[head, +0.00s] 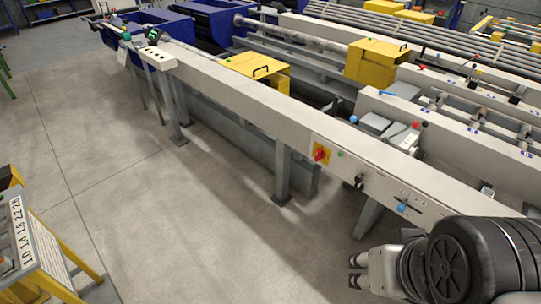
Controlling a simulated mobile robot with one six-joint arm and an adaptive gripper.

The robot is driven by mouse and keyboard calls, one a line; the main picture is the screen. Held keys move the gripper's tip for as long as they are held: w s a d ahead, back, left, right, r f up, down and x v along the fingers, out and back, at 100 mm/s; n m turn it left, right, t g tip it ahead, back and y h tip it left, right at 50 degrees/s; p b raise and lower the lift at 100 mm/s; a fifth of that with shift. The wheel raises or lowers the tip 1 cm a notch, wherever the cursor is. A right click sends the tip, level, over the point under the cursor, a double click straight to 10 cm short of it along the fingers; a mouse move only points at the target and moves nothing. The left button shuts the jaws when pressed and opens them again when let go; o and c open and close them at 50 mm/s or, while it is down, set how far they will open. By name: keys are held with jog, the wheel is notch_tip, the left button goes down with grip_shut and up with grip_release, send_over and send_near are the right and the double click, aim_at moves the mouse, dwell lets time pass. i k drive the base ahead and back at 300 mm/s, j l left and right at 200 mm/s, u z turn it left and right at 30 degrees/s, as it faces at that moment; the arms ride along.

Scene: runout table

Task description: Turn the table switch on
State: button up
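The long light-grey runout table (250,105) runs from the upper left to the lower right. Its front face carries a red rotary switch on a yellow plate (321,153), a small green button (340,154), a black switch (360,182) and a blue handle (403,208). Which of these is the table switch, and its on or off position, I cannot tell. My gripper (355,271) is at the lower right, in front of the table and below these controls. Its two fingertips are apart with nothing between them, and it touches no control.
A control box with buttons (157,58) is on the table's far left end. Yellow covers (256,68) stand behind the front rail. The concrete floor (170,220) between rack and table is clear.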

aim_at(320, 154)
jog(key=i+l+u, duration=0.1)
jog(key=i+u, duration=0.3)
jog(key=i, duration=1.05)
